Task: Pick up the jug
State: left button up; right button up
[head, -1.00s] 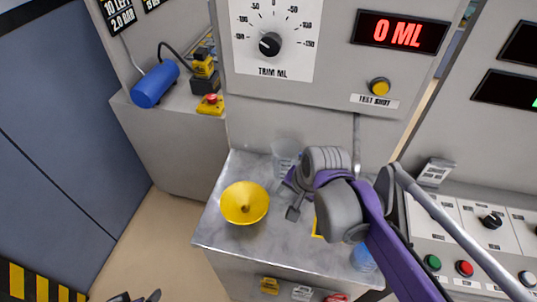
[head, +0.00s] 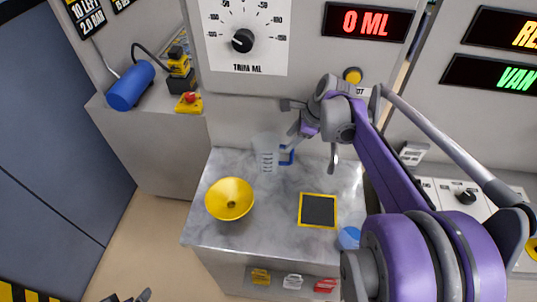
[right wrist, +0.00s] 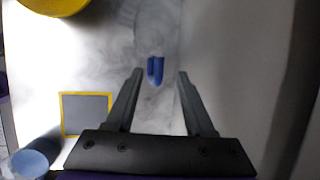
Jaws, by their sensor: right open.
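The jug (head: 267,157) is clear with printed marks and a blue handle on its right side. It stands upright at the back of the grey marble-look counter (head: 240,245). My right gripper (head: 305,130) is open and empty, above and to the right of the jug. In the right wrist view the blue handle (right wrist: 155,72) shows between the open fingers (right wrist: 160,74), apparently below them; the clear body is barely visible. Part of my left gripper (head: 130,297) shows at the bottom edge, too cut off to judge its jaws.
The dispenser panel (head: 300,75) rises behind the jug. A control console (head: 440,195) stands right.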

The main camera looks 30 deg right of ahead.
aim_at(275, 156)
jog(key=x, duration=0.5)
jog(key=shift+d+f, duration=0.15)
jog(key=shift+f, duration=0.35)
jog(key=shift+s, duration=0.1)
grip_shut()
